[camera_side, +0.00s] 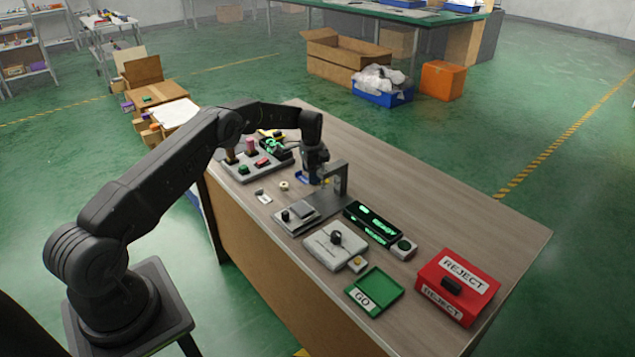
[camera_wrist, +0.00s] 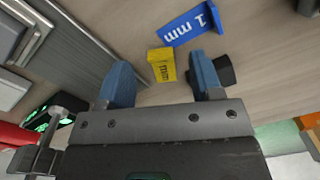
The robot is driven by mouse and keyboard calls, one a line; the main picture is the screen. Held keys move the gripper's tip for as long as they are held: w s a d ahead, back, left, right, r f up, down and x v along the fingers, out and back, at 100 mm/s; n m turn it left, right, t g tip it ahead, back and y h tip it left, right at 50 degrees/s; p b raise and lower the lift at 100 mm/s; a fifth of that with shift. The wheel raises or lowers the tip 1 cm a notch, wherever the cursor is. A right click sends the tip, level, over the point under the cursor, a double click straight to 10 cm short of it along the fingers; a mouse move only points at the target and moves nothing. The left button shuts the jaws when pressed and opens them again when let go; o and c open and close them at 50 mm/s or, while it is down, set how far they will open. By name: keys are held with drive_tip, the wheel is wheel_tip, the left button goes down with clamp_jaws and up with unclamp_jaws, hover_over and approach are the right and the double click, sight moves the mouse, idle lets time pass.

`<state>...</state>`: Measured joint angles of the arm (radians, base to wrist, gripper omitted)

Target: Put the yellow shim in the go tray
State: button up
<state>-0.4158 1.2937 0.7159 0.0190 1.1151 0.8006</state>
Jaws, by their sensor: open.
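The yellow shim (camera_wrist: 162,66) lies on the table in the wrist view, between and just beyond my fingertips; its print appears partly cut off. In the side view a small yellow patch of it shows (camera_side: 326,181) under my gripper (camera_side: 315,172). My gripper (camera_wrist: 162,82) is open, with one blue finger on each side of the shim's line and nothing held. A blue shim marked 1 mm (camera_wrist: 190,25) lies close beyond the yellow one. The green go tray (camera_side: 382,286), labelled GO, sits at the table's near edge and looks empty.
A grey fixture with an upright post (camera_side: 340,178) stands right beside my gripper. A black lit panel (camera_side: 372,224), a white lever box (camera_side: 335,244) and the red reject box (camera_side: 458,284) stand toward the go tray. The table's far right side is clear.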

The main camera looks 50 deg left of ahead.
wheel_tip(320, 180, down, 2)
drive_tip(key=shift+f, duration=0.1)
drive_tip(key=c, duration=1.1)
drive_tip(key=shift+o, duration=0.2)
